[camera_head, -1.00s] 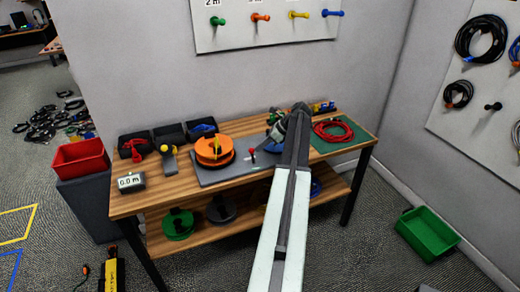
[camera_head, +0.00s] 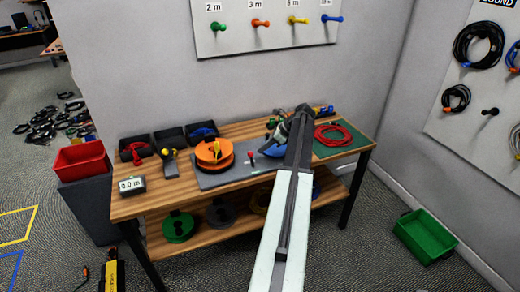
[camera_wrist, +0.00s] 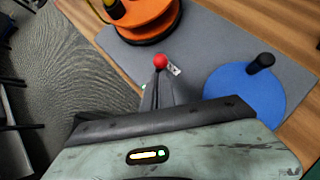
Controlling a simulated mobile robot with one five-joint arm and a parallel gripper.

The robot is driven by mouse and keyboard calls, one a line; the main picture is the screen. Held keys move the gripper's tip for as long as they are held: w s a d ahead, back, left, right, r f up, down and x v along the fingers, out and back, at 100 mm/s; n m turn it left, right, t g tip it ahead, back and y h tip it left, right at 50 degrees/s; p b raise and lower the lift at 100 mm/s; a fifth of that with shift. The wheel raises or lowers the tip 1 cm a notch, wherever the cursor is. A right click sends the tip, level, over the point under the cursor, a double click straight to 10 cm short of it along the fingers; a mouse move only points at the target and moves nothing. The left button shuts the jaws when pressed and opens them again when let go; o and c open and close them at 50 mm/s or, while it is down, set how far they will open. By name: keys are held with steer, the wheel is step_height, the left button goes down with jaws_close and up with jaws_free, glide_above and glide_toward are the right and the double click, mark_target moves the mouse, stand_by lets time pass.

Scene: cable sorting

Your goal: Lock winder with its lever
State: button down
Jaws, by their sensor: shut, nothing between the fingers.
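The winder is a grey base plate (camera_head: 222,178) on the wooden bench, with an orange reel (camera_head: 208,165) at its left and a blue disc (camera_head: 277,151) at its right. The blue disc, with a black handle, also shows in the wrist view (camera_wrist: 240,88). The lever's red knob (camera_head: 250,155) stands between them; it shows in the wrist view (camera_wrist: 160,61). My gripper (camera_wrist: 159,82) is shut and empty, its tips pointing at the red knob. In the wrist view the fingers overlap the lever's lower part, so I cannot tell whether they touch.
A red coiled cable (camera_head: 334,134) lies on a green mat at the bench's right. Black bins (camera_head: 170,138) line the back left, and a length display (camera_head: 131,185) sits at the front left. A green crate (camera_head: 425,236) is on the floor.

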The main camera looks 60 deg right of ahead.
steer(key=d+p+v, duration=0.1)
steer(key=p+v, duration=0.7)
steer(key=v, duration=0.3)
steer(key=shift+d+r, duration=0.15)
steer(key=shift+d, duration=0.1)
steer(key=shift+w, duration=0.1)
steer(key=w+a+f+n+g, duration=0.15)
steer(key=w+a+n, duration=0.45)
steer(key=a, duration=0.6)
steer(key=w+a+f+n+g, duration=0.15)
steer(key=w+a+n, duration=0.25)
steer(key=w+a, duration=0.6)
steer(key=w+a+f+n+g, duration=0.15)
steer(key=w+a+n, duration=0.35)
steer(key=a, duration=0.9)
steer(key=s+a+n+g+h, duration=0.1)
steer(key=a+n, duration=0.7)
steer(key=a, duration=0.9)
steer(key=s+a+f+n+g+h, duration=0.1)
steer(key=s+a+n+g+h, duration=0.1)
steer(key=a+n, duration=0.7)
steer(key=a, duration=0.8)
steer(key=shift+f+n+h, duration=0.25)
steer(key=shift+n+h, duration=0.05)
